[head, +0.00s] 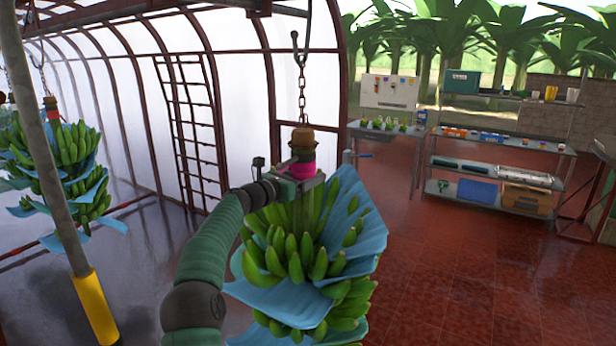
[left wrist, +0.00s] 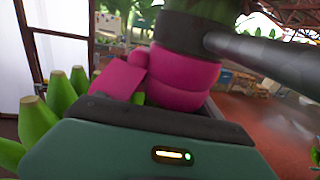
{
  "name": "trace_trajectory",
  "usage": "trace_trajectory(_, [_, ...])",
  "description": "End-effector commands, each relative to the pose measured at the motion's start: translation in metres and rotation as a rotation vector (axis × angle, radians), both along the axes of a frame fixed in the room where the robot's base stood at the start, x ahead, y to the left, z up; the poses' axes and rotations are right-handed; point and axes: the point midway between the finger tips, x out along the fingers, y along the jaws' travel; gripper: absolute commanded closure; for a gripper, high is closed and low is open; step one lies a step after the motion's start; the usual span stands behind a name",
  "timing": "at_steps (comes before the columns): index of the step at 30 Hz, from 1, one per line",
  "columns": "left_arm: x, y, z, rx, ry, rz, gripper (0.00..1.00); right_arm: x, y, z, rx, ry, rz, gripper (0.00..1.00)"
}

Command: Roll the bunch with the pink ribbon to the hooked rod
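The bunch with the pink ribbon (head: 303,170) hangs from a chain and hook (head: 301,90). Its green bananas (head: 290,255) are partly wrapped in blue sheets (head: 355,225). My left gripper (head: 303,185) is at the stem, at the ribbon's lower edge. In the left wrist view the pink ribbon (left wrist: 185,80) sits between the dark fingers, which appear shut on the stem; the fingertips are partly hidden. A dark rod-like part (left wrist: 255,48) crosses at upper right there. I cannot clearly identify the hooked rod. My right gripper is not in view.
Another bunch (head: 65,150) hangs at the left behind a grey post with a yellow sleeve (head: 95,305). A ladder (head: 190,130) stands at the wall. A bench with a crank (head: 365,155) and loaded shelves (head: 500,145) stand at the back right. The red tiled floor (head: 460,280) is clear.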

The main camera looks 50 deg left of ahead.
Motion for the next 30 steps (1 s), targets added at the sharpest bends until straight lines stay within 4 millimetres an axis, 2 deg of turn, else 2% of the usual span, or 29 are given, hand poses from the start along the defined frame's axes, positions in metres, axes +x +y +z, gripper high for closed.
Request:
trace_trajectory(8, [0.000, -0.002, -0.001, 0.000, 0.001, -0.002, 0.27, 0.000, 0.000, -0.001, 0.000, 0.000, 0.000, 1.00])
trace_trajectory(11, [-0.007, -0.001, -0.003, 0.000, 0.001, -0.001, 0.27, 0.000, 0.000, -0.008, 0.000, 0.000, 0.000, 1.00])
trace_trajectory(14, [-0.025, -0.002, -0.007, 0.002, 0.001, 0.000, 0.27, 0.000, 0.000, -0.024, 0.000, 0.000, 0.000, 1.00])
trace_trajectory(21, [-0.095, -0.008, -0.008, 0.004, 0.003, 0.004, 0.27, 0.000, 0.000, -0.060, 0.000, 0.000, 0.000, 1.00])
trace_trajectory(27, [-0.144, -0.013, -0.006, 0.002, 0.004, 0.003, 0.27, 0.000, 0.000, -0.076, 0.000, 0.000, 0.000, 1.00])
trace_trajectory(30, [-0.158, -0.014, -0.005, 0.001, 0.004, 0.001, 0.27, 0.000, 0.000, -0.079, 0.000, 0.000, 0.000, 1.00])
